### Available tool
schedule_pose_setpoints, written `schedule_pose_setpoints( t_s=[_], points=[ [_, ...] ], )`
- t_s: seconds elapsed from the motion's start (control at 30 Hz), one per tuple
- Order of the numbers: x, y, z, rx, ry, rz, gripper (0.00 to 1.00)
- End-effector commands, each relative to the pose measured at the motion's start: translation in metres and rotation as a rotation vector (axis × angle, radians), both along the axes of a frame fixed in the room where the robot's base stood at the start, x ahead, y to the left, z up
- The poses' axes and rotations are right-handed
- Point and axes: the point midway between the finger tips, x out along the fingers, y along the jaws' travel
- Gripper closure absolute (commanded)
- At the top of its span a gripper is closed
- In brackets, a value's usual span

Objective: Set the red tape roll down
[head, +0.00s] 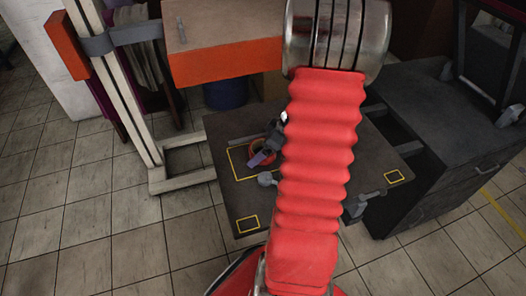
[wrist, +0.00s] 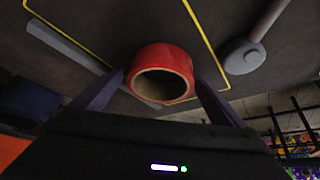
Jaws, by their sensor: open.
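The red tape roll (wrist: 160,55) is between my gripper's two purple fingers in the wrist view, its dark hollow facing the camera. It appears to rest on the dark table top (head: 225,195), at the yellow-outlined area (head: 233,163). In the head view the roll (head: 264,146) is small and partly covered by my gripper (head: 262,158). My gripper, also in the wrist view (wrist: 160,78), is open, with one finger close to each side of the roll. I cannot tell whether either finger touches it.
A grey round-headed tool (wrist: 243,56) lies right of the roll in the wrist view, and a grey bar (wrist: 65,43) lies left. Smaller yellow outlines mark the table's front-left (head: 247,224) and right (head: 394,177) corners. An orange-fronted box (head: 225,60) stands behind; a dark cabinet (head: 445,150) stands right.

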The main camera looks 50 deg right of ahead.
Motion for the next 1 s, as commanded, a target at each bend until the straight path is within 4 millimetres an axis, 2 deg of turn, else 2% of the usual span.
schedule_pose_setpoints(
  t_s=[0.17,0.87,1.0],
  points=[
    [-0.0002,-0.0001,0.0001,0.000,0.000,0.000,0.06],
    [-0.0003,-0.0004,0.0003,0.000,0.000,-0.001,0.55],
    [-0.0003,-0.0004,0.0003,0.000,0.000,-0.001,0.56]
  ],
)
